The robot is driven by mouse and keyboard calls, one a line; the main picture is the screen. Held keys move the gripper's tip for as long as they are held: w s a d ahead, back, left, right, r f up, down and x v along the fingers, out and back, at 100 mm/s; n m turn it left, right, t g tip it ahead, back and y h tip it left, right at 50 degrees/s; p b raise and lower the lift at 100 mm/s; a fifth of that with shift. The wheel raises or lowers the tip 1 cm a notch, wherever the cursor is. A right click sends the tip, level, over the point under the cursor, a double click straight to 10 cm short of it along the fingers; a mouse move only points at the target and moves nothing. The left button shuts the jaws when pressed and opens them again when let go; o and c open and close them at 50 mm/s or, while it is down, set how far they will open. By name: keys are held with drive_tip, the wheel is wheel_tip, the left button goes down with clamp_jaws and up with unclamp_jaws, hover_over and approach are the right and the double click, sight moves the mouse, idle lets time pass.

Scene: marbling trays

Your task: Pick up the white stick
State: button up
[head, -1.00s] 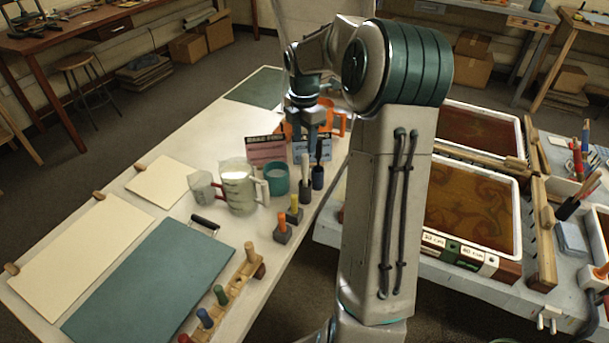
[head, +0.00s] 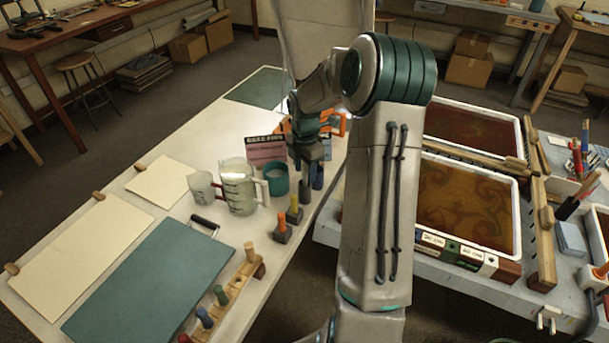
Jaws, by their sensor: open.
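The white stick is hidden in the head view behind my gripper. Only its grey block holder (head: 304,192) shows, in a row of stick holders on the white table (head: 150,240). My gripper (head: 309,160) points down right over this holder, with its jaws open. I cannot tell whether the stick is between the fingers. A dark blue holder (head: 318,178) stands just behind to the right, its black stick also hidden. A yellow stick (head: 294,203) and an orange stick (head: 282,219) stand in holders in front.
A clear measuring jug (head: 238,188), a teal cup (head: 277,180) and a smaller jug (head: 202,188) stand close to the left. A pink card (head: 266,150) and an orange object (head: 335,124) are behind. Marbling trays (head: 465,205) lie to the right.

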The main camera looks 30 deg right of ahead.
clamp_jaws()
